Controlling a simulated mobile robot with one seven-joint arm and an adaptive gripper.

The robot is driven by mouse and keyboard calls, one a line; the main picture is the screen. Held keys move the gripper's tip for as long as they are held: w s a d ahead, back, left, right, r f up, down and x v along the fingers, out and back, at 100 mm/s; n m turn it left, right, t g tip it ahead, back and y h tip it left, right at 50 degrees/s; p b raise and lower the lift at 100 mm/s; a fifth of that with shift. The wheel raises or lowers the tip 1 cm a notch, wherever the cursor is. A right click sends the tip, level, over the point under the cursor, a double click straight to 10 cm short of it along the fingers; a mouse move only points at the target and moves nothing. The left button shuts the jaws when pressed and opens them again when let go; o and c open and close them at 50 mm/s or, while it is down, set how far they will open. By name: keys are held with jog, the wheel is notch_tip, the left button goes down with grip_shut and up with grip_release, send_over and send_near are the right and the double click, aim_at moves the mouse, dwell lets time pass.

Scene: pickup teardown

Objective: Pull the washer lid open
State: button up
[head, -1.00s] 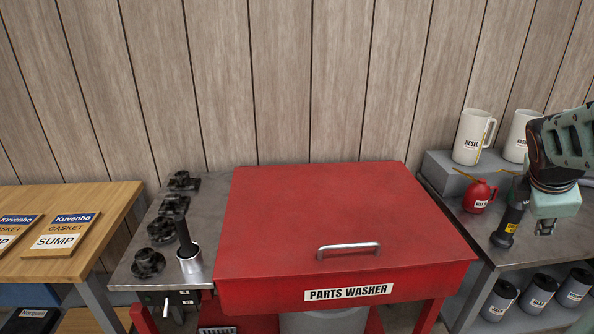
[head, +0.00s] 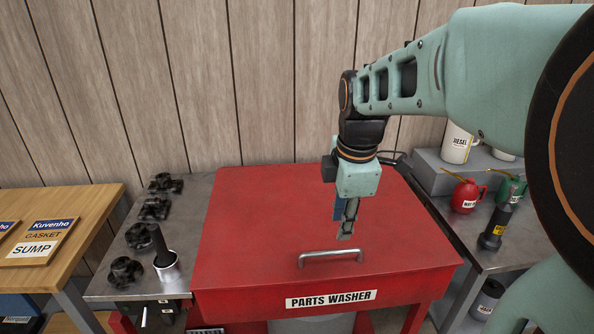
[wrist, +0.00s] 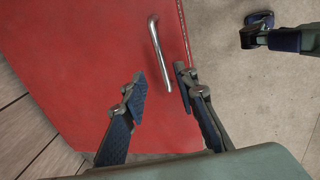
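The red parts washer lid (head: 240,225) is shut flat on the washer in the head view. Its silver bar handle (head: 331,256) is near the lid's front edge, above the "PARTS WASHER" label (head: 331,299). My gripper (head: 345,236) points down above the lid, just behind the handle. In the wrist view my gripper (wrist: 160,88) has its two fingers spread apart with nothing between them. The handle (wrist: 156,47) stands beyond the fingertips there, apart from them, and the lid (wrist: 85,70) fills the left side.
A metal bench at the left holds black parts (head: 127,270) and a cup with a dark rod (head: 167,267). The lid top is clear.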

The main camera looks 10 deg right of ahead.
aim_at(336, 251)
jog(key=f+b, duration=0.2)
jog(key=f, duration=0.1)
jog(key=w+f+b, duration=0.1)
jog(key=f+b, duration=0.1)
jog(key=f, duration=0.1)
jog(key=w+f+b, duration=0.1)
jog(key=f+b, duration=0.1)
jog(key=f, duration=0.1)
jog(key=shift+f, duration=0.3)
jog(key=shift+r, duration=0.1)
grip_shut()
